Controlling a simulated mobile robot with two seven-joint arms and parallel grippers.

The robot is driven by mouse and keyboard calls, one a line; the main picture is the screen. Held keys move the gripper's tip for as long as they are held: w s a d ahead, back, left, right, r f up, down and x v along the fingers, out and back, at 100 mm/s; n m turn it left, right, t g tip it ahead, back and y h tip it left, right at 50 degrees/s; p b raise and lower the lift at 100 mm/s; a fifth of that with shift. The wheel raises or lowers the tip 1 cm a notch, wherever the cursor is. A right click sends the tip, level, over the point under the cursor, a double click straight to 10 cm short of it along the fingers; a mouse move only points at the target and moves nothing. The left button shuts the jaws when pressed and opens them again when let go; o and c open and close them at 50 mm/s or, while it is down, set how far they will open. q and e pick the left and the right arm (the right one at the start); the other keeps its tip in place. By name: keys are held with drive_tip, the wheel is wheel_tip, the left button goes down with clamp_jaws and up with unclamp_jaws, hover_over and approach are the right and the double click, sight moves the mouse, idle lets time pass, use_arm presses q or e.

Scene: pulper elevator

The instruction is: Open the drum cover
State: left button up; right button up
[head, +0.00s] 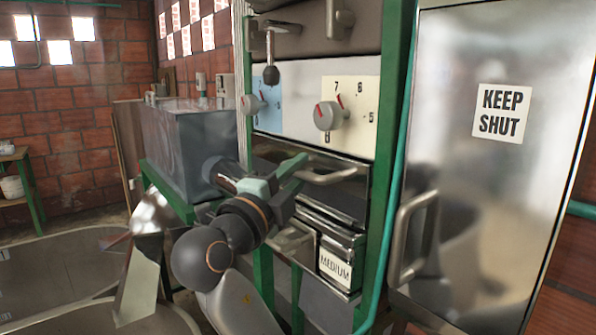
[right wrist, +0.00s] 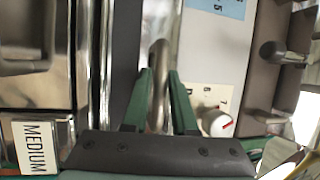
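The machine front has a chrome-edged dark panel with a metal bar handle (head: 332,177) below the dial panel; I cannot tell for sure that this is the drum cover. My right gripper (head: 283,172) reaches in from the lower middle, in front of this panel at the handle's left end. In the right wrist view, the green fingers of my right gripper (right wrist: 161,78) are apart, one on each side of the handle (right wrist: 158,60), with little room between. I cannot tell whether they touch it. My left gripper is not in view.
Dials (head: 329,116) and a ball-ended lever (head: 270,72) sit above the handle. A drawer front marked MEDIUM (head: 335,266) lies below. A steel "KEEP SHUT" door (head: 478,190) with a large handle (head: 405,235) stands right. A grey tank (head: 185,140) stands left.

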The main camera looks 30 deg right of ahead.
clamp_jaws()
drive_tip(key=shift+f, duration=0.1)
idle(1.1)
